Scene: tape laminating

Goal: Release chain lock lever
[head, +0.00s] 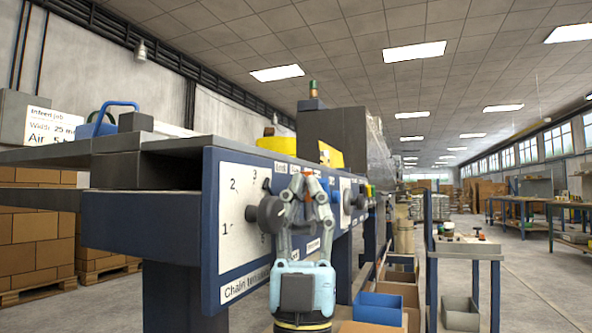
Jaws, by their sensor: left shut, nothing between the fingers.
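The machine's dark blue front (140,222) carries a white panel (228,250) marked "Chain tension" with the numbers 1, 2 and 3. A dark round knob (262,214) sits on this panel. A small label (280,167) above it seems to read "Lock". My left gripper (305,182) is in front of the panel, just right of the knob, pointing up with its fingers shut and empty. It covers part of the panel, and I cannot make out a separate lock lever. I cannot tell whether the fingers touch anything. My right gripper is not in view.
Another dark knob (348,202) sits farther along the panel. A small blue-legged table (466,250) stands farther right. Stacked cartons (36,240) are at the left.

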